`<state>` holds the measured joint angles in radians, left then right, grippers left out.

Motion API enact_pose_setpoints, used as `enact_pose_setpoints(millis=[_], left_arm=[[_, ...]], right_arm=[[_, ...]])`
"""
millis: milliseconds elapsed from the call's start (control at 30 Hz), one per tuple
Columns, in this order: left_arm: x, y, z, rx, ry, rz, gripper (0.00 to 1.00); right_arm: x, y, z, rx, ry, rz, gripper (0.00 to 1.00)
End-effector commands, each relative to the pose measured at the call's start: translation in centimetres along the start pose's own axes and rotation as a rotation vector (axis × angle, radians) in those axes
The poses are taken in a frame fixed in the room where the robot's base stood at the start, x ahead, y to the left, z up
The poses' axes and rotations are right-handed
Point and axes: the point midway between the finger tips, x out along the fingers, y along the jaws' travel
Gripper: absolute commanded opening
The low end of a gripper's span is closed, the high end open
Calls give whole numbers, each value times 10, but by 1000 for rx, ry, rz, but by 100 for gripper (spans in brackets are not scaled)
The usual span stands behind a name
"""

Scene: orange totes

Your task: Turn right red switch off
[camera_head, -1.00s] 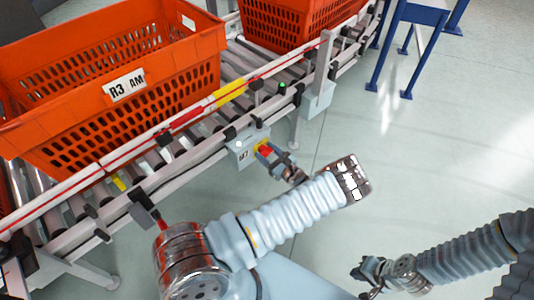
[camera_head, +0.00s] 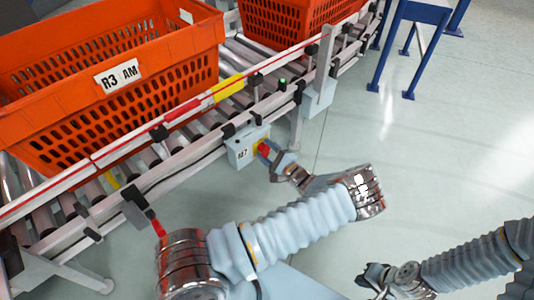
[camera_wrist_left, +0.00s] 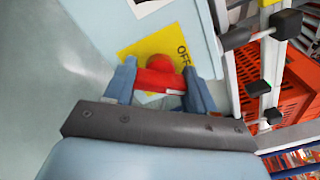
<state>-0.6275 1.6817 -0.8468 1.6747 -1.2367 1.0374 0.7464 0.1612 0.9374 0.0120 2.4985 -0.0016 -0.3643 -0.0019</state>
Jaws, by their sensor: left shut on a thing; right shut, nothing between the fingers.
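The red switch (camera_head: 264,148) sits on a yellow plate on a grey box (camera_head: 243,150) at the conveyor's near rail. In the left wrist view the red switch (camera_wrist_left: 160,77) lies between my two fingertips, in front of the yellow plate (camera_wrist_left: 178,48) marked "OFF". My left gripper (camera_head: 271,153) is shut on the switch, and its fingers hide part of it in the head view. My right gripper (camera_head: 366,278) is shut and empty, low over the floor at the lower right, well away from the switch.
A roller conveyor (camera_head: 170,142) carries two orange totes, a near one (camera_head: 190,80) labelled "R3 AM" and a far one (camera_head: 300,22). A red piece (camera_head: 158,228) shows beside my left arm. A blue-legged table (camera_head: 420,10) stands at back right.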

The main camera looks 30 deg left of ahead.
Motion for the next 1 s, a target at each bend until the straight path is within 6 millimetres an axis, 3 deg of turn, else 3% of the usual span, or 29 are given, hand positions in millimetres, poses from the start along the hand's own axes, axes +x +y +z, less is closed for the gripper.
enact_pose_setpoints(millis=[500, 1000], left_arm=[[-1, 2, -1, -448, 0, 1, 25], [-1, 2, 0, -644, 0, 2, 25]], right_arm=[[17, 12, -3, 8, 10, 8, 0], [22, 17, -5, 11, 14, 12, 0]])
